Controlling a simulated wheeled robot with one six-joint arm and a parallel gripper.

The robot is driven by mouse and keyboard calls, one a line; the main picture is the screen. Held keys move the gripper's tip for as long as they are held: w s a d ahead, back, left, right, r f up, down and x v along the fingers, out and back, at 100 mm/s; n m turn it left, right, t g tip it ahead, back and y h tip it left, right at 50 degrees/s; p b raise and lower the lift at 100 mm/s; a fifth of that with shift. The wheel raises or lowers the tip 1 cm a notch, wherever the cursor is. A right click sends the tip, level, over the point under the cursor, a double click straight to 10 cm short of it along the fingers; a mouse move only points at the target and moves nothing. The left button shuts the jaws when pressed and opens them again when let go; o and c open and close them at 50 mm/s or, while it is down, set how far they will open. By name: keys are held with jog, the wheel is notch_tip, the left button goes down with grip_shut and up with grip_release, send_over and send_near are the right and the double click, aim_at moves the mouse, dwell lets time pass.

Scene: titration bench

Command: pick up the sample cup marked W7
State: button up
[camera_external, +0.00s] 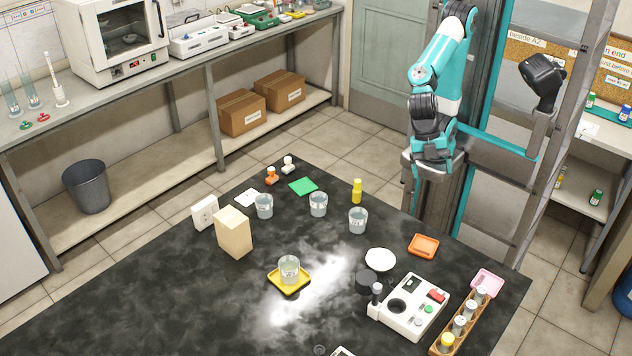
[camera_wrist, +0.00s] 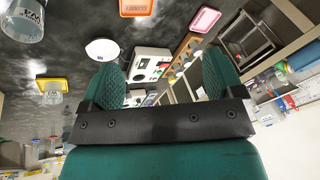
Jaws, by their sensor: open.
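Several clear sample cups stand on the dark table. Three are in a loose row at the back: a left cup (camera_external: 264,206), a middle cup (camera_external: 318,204) and a right cup (camera_external: 358,220). Another cup (camera_external: 289,267) sits on a yellow tray (camera_external: 284,288); that cup (camera_wrist: 52,96) shows at left in the wrist view, its upside-down label perhaps reading W7, too small to be sure. A nearer cup (camera_wrist: 28,20) at upper left has an upside-down mark like W3. My gripper (camera_wrist: 163,80) is open and empty, fingers apart, away from the cups.
A beige block (camera_external: 233,232) stands left of the yellow tray. A white dish (camera_external: 380,260), white instrument (camera_external: 409,307), orange tray (camera_external: 424,246), wooden vial rack (camera_external: 459,324) and yellow bottle (camera_external: 357,191) occupy the right side. The table around the yellow tray is mostly clear.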

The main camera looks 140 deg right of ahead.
jog(key=w+d+f+m+t, duration=0.1)
jog(key=w+d, duration=0.6)
jog(key=d, duration=0.3)
jog(key=m+t+h, duration=0.1)
jog(key=t+h, duration=0.1)
send_near(318, 203)
jog(key=s+d+r, duration=0.2)
jog(key=s+r, duration=0.2)
jog(key=s, duration=0.1)
jog(key=x, duration=0.7)
jog(key=p+x, duration=0.1)
jog(key=x, duration=0.3)
jog(key=shift+w+d, duration=0.1)
jog(key=shift+d, duration=0.3)
jog(key=shift+p+x, duration=0.5)
jog(key=shift+x, duration=2.5)
jog(key=shift+w, duration=0.1)
jog(key=shift+c, duration=0.5)
jog(key=c, duration=0.9)
